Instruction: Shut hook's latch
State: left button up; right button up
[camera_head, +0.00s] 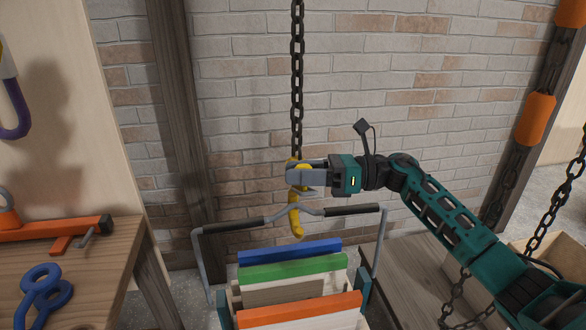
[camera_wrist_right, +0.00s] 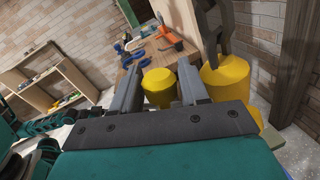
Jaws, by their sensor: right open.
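A yellow hook (camera_head: 296,222) hangs from a dark chain (camera_head: 297,80) in front of the brick wall. My right gripper (camera_head: 294,176) reaches in from the right at the hook's upper part, and its fingers hide much of that part. In the right wrist view my right gripper (camera_wrist_right: 158,94) is open, with a yellow piece (camera_wrist_right: 158,82) of the hook between its fingers. I cannot tell whether this piece is the latch or the hook's tip. The thicker yellow body (camera_wrist_right: 226,78) is just right of the fingers. The latch's position is not clear. My left gripper is out of view.
Below the hook is a carrier with raised black-gripped handles (camera_head: 348,210) and coloured boards (camera_head: 290,273). A wooden workbench (camera_head: 100,285) at left bears an orange clamp (camera_head: 60,228) and blue rings (camera_head: 45,290). Another chain (camera_head: 548,215) hangs at right.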

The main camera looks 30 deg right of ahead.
jog(key=shift+w+a, duration=0.35)
jog(key=shift+a, duration=0.3)
jog(key=shift+c, duration=0.3)
grip_shut()
